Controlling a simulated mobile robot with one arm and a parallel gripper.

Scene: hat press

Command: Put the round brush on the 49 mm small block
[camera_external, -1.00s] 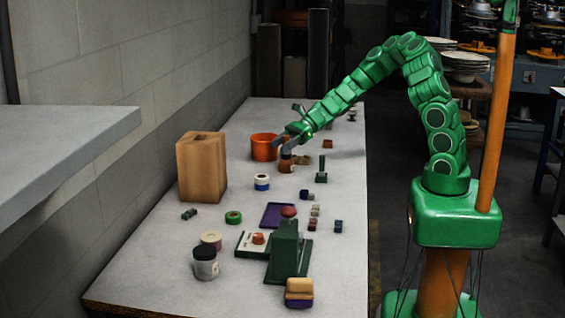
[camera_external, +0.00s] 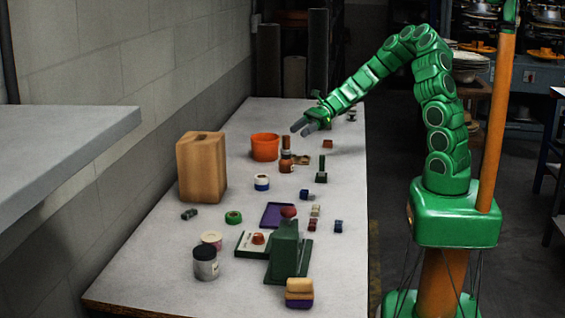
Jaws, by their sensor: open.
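An upright brown piece with a dark band (camera_external: 286,145), which looks like the round brush, stands right of the orange bowl. It rests on, or is one with, a squat reddish-brown base (camera_external: 286,167), possibly the small block; the seam is too small to make out. My gripper (camera_external: 302,129) is open and empty, above and to the right of the brush's top, apart from it in the picture. I cannot tell any block's size in millimetres.
The orange bowl (camera_external: 264,147) is close by on the left. A green upright piece (camera_external: 321,170) and a small red-brown block (camera_external: 328,144) are to the right. A large wooden block (camera_external: 201,167) stands by the wall. A green press (camera_external: 287,250) is nearer the camera.

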